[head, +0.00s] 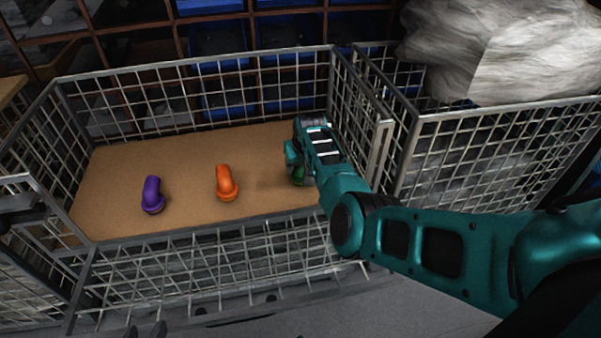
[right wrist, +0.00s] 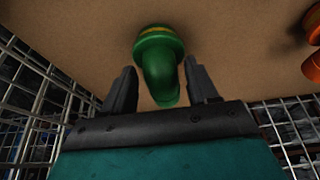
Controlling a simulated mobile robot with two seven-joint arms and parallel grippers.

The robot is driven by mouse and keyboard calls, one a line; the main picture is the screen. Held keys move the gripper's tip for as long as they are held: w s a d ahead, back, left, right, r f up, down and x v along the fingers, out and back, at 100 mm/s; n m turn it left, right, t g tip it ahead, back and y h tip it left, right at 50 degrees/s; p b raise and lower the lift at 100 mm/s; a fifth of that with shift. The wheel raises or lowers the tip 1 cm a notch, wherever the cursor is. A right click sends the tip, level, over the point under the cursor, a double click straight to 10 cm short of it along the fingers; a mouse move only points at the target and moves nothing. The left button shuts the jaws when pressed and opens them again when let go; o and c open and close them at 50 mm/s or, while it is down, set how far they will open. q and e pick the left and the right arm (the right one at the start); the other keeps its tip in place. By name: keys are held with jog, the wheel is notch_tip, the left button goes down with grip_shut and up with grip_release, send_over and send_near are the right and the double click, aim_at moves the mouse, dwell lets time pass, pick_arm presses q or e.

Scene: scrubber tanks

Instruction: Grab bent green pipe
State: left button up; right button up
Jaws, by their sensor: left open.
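The bent green pipe (head: 298,176) lies in the wire basket at its right end, mostly hidden by my right arm in the head view. In the right wrist view the green pipe (right wrist: 160,68) shows a yellow band, and its bent end points towards the gripper. My right gripper (right wrist: 163,78) is open, one finger on each side of the pipe. A gap shows at the left finger; the right finger is close, and I cannot tell whether it touches. My left gripper (head: 24,212) is a dark shape at the left edge of the head view, outside the basket's middle, open.
An orange bent pipe (head: 227,184) and a purple bent pipe (head: 152,195) lie on the brown basket floor (head: 110,165). Wire mesh walls (head: 200,260) surround them. A second basket (head: 470,160) with a pale wrapped bulk (head: 500,50) stands to the right.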

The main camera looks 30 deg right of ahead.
jog(key=c, duration=0.9)
jog(key=shift+r, duration=0.1)
